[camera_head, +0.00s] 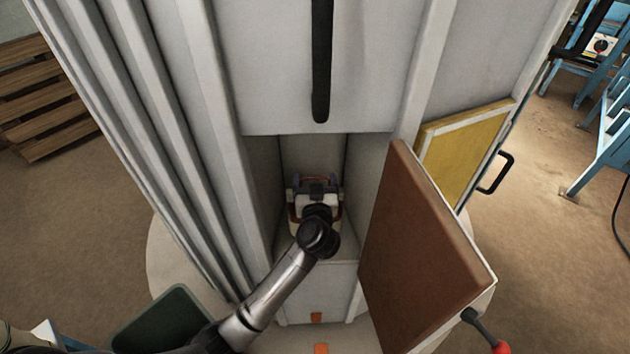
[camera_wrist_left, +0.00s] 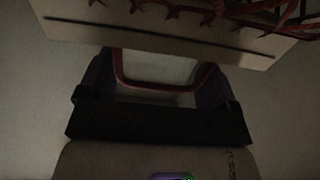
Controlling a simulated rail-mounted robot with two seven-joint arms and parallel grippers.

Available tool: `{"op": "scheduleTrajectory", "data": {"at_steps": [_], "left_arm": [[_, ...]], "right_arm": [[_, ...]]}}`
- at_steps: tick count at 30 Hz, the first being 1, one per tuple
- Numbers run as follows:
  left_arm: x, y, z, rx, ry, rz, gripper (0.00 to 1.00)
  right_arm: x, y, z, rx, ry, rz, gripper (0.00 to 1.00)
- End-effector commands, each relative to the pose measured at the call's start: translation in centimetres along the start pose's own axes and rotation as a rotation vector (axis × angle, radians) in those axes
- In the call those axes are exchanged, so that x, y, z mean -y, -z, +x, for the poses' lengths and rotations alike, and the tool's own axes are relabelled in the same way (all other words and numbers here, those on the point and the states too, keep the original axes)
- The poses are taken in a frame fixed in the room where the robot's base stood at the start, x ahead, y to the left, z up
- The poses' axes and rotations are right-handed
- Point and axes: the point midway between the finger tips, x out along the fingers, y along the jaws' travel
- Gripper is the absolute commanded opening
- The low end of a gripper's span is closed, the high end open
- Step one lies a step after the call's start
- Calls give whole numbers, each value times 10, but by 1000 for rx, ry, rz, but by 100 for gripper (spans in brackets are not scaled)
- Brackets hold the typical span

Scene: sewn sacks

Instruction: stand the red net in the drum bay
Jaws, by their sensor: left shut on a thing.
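My left gripper (camera_head: 317,190) is inside the open recess of the tall grey cabinet, which looks like the drum bay (camera_head: 263,180). In the left wrist view my gripper (camera_wrist_left: 158,72) is shut on a dark red loop (camera_wrist_left: 150,86), which looks like part of the red net. Red net strands (camera_wrist_left: 220,10) show at the top of that view, beyond a pale panel with a dark slot (camera_wrist_left: 160,36). In the head view my wrist hides most of what I hold, so I cannot tell whether it stands upright or touches the floor. My right gripper is not in view.
A brown panel (camera_head: 420,245) stands open at the right of the recess, near a yellow panel (camera_head: 462,150) with a black handle. A red-tipped lever (camera_head: 490,335) is at lower right. Grey ribbed walls flank the left. Wooden slats (camera_head: 40,95) lie farther off.

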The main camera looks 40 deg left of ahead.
Motion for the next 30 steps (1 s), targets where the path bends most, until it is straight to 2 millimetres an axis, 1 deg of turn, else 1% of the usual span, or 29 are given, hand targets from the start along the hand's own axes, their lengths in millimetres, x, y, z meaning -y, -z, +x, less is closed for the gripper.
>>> {"op": "scheduleTrajectory", "data": {"at_steps": [2,3,7,17,20,30], "left_arm": [[0,2,0,-5,0,0,1],[0,-2,0,1,0,1,88],[0,-2,0,1,0,1,100],[0,1,-2,1,-2,0,100],[-1,3,-15,2,-3,1,100],[0,3,-78,3,-2,2,100]], "right_arm": [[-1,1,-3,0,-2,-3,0],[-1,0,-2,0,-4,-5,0],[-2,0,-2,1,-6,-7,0],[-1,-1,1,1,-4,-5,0],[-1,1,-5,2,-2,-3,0],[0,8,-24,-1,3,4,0]]}}
